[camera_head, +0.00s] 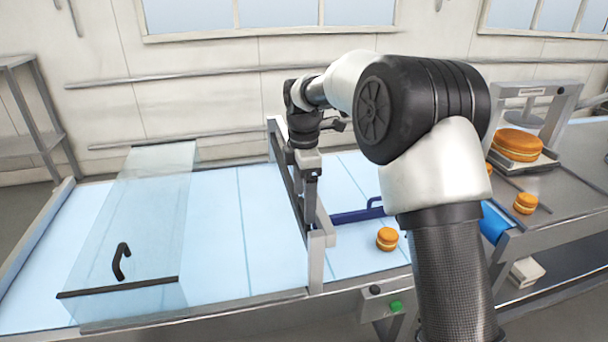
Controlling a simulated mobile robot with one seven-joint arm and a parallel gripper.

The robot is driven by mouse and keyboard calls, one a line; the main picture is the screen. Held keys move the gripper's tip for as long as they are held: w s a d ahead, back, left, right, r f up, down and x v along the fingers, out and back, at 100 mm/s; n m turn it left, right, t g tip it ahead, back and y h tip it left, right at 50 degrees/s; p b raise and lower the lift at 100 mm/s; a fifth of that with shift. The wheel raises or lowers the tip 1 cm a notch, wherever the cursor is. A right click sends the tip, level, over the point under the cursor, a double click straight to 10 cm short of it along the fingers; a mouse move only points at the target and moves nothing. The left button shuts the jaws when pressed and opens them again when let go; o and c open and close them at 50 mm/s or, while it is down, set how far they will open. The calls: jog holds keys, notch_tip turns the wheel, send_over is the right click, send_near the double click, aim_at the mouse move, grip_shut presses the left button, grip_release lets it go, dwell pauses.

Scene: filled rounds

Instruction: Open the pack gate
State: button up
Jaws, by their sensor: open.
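A dark blue bar with a raised loop handle (357,214) lies across the pale blue conveyor, just right of a grey metal frame (318,262); it looks like the pack gate. My arm partly hides its right side. My gripper (311,185) points down at the grey frame, up and left of the blue bar. It is open, and nothing shows between its fingers. The fingertips are small and partly lost against the frame, so I cannot tell whether they touch it.
A clear hood (140,215) with a black handle covers the conveyor (215,225) at left. A filled round (387,239) lies on the belt right of the frame. A larger round (517,145) and a small one (525,203) are at right. A green button (396,306) is in front.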

notch_tip(320, 180, up, 17)
jog(key=p, duration=0.2)
dwell(0.3)
jog(key=s+d+r+m+t, duration=0.2)
jog(key=s+d+r+m, duration=0.1)
jog(key=s+d+m, duration=0.4)
jog(key=s+d+r+m+t, duration=0.1)
jog(key=s+d+r+m, duration=0.25)
jog(key=s, duration=0.65)
jog(key=s+d+f+m+t, duration=0.1)
jog(key=s+d+f+m, duration=0.2)
jog(key=s, duration=0.4)
jog(key=s+d+f+m+t, duration=0.1)
jog(key=s+d+f+m, duration=0.2)
jog(key=s+f+m, duration=0.3)
jog(key=shift+s+d+f+m+t, duration=0.15)
jog(key=shift+s+f+m+t, duration=0.25)
jog(key=shift+m, duration=0.45)
